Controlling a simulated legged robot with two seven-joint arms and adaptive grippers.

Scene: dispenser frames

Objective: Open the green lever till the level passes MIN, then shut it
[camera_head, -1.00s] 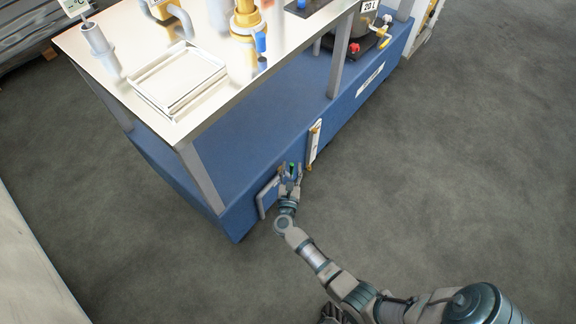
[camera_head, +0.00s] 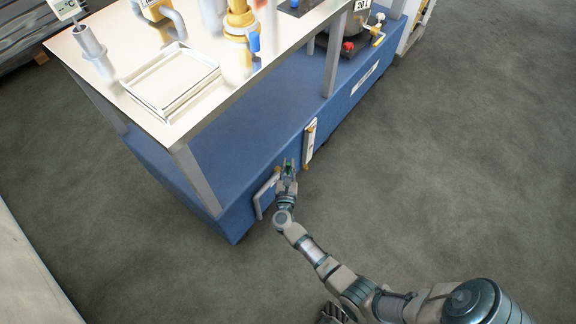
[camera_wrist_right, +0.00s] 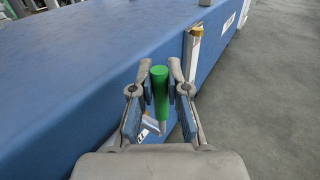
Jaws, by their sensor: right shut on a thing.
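The green lever (camera_wrist_right: 159,85) stands up between the fingers of my right gripper (camera_wrist_right: 160,80) in the right wrist view, with a metal stem below it. In the head view my right gripper (camera_head: 289,166) is at the lower side of the blue base, shut on the lever, of which only a little green shows. A level gauge (camera_head: 309,142), a pale upright strip with brass-coloured ends, is fixed to the base just right of the gripper. It also shows in the right wrist view (camera_wrist_right: 191,57). Its level and MIN mark are too small to read. My left gripper is out of view.
A grey bent pipe (camera_head: 261,193) is on the base just left of my right gripper. The blue base (camera_head: 232,222) carries a metal table with a shallow tray (camera_head: 130,88). The grey floor (camera_head: 430,150) to the right is clear.

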